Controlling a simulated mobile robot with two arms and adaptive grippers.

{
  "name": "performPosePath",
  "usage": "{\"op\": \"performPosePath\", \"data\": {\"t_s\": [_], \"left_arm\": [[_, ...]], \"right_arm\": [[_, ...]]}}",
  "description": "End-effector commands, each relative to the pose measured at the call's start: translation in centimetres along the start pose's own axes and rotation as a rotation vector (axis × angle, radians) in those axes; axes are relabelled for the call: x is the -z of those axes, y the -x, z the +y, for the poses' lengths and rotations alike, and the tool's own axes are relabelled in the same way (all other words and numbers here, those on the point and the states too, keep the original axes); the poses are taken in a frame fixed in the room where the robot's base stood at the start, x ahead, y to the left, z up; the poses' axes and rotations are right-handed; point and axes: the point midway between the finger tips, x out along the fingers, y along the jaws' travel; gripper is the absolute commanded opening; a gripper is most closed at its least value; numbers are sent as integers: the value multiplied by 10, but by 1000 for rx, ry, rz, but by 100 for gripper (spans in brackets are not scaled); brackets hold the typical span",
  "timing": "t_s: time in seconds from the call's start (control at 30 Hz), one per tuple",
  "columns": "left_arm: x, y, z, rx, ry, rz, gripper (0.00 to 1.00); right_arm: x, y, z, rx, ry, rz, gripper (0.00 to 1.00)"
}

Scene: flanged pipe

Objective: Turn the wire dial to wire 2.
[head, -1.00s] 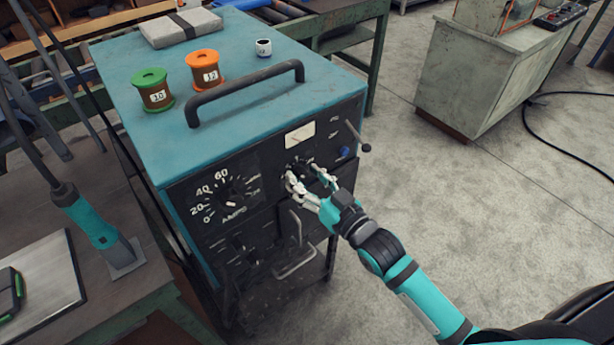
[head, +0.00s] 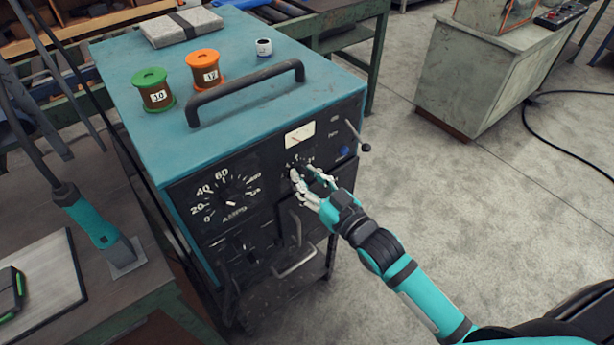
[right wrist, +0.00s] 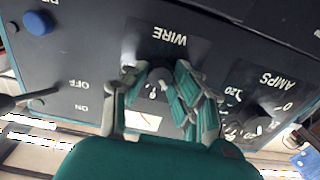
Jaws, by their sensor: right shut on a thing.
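My right gripper (head: 310,177) is shut on the dial, with fingers on both sides of the knob in the right wrist view (right wrist: 155,85). In the head view the hand covers most of the dial. My left gripper is not in view.
The larger amps dial (head: 231,202) is left of the wire dial. A white meter (head: 299,136) is above it; a lever (head: 363,146) and blue button (head: 344,151) are right. A black handle (head: 245,92) and spools (head: 204,68) are on top. Open floor lies right.

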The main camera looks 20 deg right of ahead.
Motion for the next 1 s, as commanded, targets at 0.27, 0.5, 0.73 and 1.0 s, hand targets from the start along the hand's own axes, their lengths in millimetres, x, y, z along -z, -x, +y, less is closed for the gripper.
{"op": "performPosePath", "data": {"t_s": [0.27, 0.5, 0.73, 1.0], "left_arm": [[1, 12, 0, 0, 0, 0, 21], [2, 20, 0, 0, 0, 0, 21], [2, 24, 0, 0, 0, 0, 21], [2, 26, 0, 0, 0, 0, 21]], "right_arm": [[2, 0, 0, 1, 194, -2, 0], [1, 0, 0, 0, 385, -1, 0], [0, 0, 0, 0, 526, -1, 0], [0, 0, -1, 0, 616, 0, 0]]}}
